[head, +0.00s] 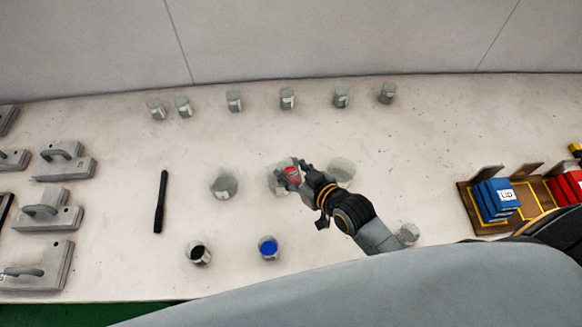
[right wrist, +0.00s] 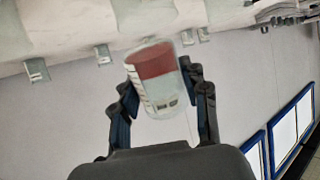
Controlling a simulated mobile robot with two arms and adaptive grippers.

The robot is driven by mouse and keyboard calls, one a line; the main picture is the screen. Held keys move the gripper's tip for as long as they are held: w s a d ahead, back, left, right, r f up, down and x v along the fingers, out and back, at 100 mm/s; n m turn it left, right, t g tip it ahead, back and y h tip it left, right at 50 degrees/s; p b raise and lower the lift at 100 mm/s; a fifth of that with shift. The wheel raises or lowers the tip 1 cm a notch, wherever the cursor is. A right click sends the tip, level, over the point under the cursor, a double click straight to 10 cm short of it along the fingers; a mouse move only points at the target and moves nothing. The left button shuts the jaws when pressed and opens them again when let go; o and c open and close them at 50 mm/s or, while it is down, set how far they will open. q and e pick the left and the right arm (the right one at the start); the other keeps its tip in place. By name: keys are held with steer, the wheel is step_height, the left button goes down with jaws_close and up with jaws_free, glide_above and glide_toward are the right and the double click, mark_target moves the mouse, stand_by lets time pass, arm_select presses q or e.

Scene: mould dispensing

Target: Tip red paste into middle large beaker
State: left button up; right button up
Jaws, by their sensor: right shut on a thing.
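My right gripper (head: 292,176) is shut on a small clear beaker with red paste (head: 292,173). In the right wrist view the beaker (right wrist: 160,100) sits between the two fingers (right wrist: 163,95), and the red paste (right wrist: 152,62) fills its end toward the table. The gripper is over the middle large beaker (head: 274,184), which it partly hides. The held beaker looks tilted; I cannot tell whether paste has left it. The left large beaker (head: 223,184) and right large beaker (head: 341,168) stand on either side. My left gripper is out of view.
Beakers with black (head: 199,253) and blue paste (head: 268,248) stand in front. Several small beakers (head: 234,101) line the back. A black rod (head: 160,202) and grey trowels (head: 67,162) lie left. A blue box stack (head: 495,200) stands right. My arm hides part of the front.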

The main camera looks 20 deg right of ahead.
mark_target(285, 167)
steer(key=shift+r+g+p, duration=0.1)
steer(key=shift+g+p, duration=0.5)
steer(key=shift+p, duration=0.4)
steer(key=shift+w+f+g+h+p, duration=0.1)
steer(key=shift+f+g+h+p, duration=0.15)
steer(key=shift+g+h+p, duration=1)
steer(key=shift+w+a+f+g+p, duration=0.1)
steer(key=shift+w+f+g+p, duration=0.1)
steer(key=shift+g+p, duration=1.05)
steer(key=shift+w+f+g+p, duration=0.15)
steer(key=shift+g+p, duration=0.15)
steer(key=shift+p, duration=0.1)
steer(key=g, duration=0.1)
steer(key=g+h, duration=0.1)
steer(key=w+f+g+h, duration=0.1)
steer(key=g, duration=0.1)
steer(key=shift+a, duration=0.25)
steer(key=g, duration=0.1)
steer(key=g+h, duration=0.1)
steer(key=shift+w+a+r+g, duration=0.1)
steer(key=shift+w+r+g, duration=0.1)
steer(key=shift+r+g, duration=0.2)
steer(key=shift+w+g+h+b, duration=0.15)
steer(key=shift+g+h+b, duration=0.15)
steer(key=shift+g, duration=0.3)
stand_by(2.3)
